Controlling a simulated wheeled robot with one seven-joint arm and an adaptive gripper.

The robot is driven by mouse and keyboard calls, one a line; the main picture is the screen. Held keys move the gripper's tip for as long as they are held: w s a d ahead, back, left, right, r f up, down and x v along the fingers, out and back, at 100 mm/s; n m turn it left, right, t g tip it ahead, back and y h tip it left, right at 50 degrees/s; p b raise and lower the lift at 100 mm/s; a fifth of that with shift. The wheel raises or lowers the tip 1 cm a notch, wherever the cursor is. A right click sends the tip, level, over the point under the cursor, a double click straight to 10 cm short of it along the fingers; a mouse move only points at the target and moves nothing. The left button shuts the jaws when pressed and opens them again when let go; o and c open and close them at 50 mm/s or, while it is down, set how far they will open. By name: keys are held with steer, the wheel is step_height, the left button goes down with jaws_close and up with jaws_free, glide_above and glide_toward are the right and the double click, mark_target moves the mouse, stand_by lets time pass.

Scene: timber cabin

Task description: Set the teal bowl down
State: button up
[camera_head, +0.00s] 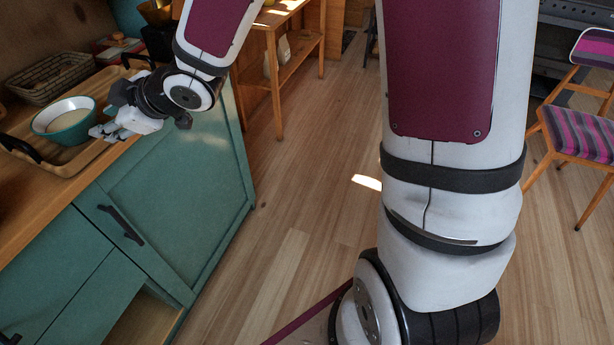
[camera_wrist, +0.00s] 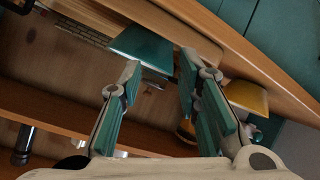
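The teal bowl (camera_head: 66,136), pale inside, appears upright on the wooden tray (camera_head: 62,169) on the counter at the left of the head view. My gripper (camera_head: 103,131) is low beside the bowl's right side, over the tray's near right part. Its fingertips are close to the bowl, and I cannot tell whether they touch it. In the wrist view my gripper (camera_wrist: 160,105) has its two green-padded fingers apart, with nothing held between them. A flat-looking teal shape (camera_wrist: 143,48) shows beyond the fingertips; I cannot tell whether it is the bowl.
A wicker basket (camera_head: 50,78) stands behind the bowl. The tray has dark raised handles, one at its near left (camera_head: 20,148). Teal cabinets (camera_head: 165,205) are below the counter. A wooden side table (camera_head: 278,60) and a striped chair (camera_head: 580,130) stand farther off. Open floor lies between.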

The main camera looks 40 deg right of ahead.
steer(key=s+d+r+m+g+h, duration=0.1)
steer(key=s+d+m+h, duration=0.4)
steer(key=d, duration=0.4)
steer(key=s+d+r+m+g+h, duration=0.2)
steer(key=s+d+h, duration=0.2)
steer(key=s+d, duration=0.45)
steer(key=s+d+m+g, duration=0.1)
steer(key=s+m+g, duration=0.1)
steer(key=s, duration=1)
steer(key=s+d+m+g+y, duration=0.1)
steer(key=s+d+m+g, duration=0.1)
steer(key=s, duration=1)
steer(key=r+m+g, duration=0.1)
steer(key=m, duration=0.1)
steer(key=shift+s+d+m, duration=0.15)
steer(key=shift+s+m, duration=0.15)
steer(key=shift+s, duration=0.1)
